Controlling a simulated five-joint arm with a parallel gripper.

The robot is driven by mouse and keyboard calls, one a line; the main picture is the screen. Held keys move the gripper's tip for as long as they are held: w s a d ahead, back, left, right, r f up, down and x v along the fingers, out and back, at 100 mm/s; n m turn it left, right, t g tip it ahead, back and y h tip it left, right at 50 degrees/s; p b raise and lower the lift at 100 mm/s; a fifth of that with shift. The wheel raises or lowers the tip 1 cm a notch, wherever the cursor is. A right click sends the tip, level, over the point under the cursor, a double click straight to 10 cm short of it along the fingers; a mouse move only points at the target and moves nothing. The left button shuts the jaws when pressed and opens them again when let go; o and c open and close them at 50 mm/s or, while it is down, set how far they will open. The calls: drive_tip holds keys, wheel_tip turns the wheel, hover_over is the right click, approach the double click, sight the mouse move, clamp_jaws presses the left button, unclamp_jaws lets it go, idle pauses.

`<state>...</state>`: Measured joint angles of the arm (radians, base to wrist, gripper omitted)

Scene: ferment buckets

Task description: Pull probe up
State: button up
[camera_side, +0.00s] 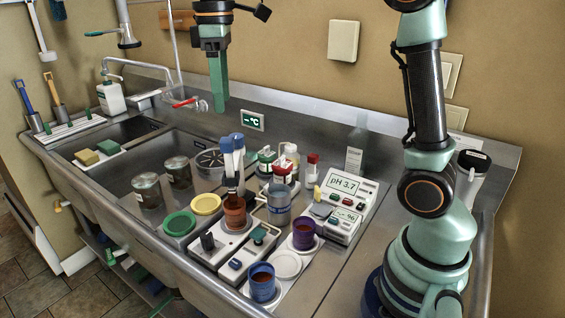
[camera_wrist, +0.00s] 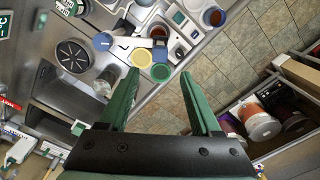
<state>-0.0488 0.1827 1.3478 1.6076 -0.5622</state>
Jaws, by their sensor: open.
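In the side view the probe (camera_side: 232,150), with a blue-topped white upper part and a dark lower part, stands upright in a brown cup (camera_side: 235,214) on a grey block. The upper part looks double, like two handles side by side. My gripper (camera_side: 218,108) hangs above and behind it with its green fingers pointing down, apart from the probe. In the wrist view my gripper (camera_wrist: 159,72) shows its two fingers spread with nothing between them.
A pH meter (camera_side: 345,184) reading 3.7, a blue cup (camera_side: 262,282) and a purple cup (camera_side: 303,234) stand to the right. A yellow disc (camera_side: 206,204) and green disc (camera_side: 179,223) lie left. Glass jars (camera_side: 146,188) stand near the sink. The air around the gripper looks clear.

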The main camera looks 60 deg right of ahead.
drive_tip(key=shift+r, duration=1.8)
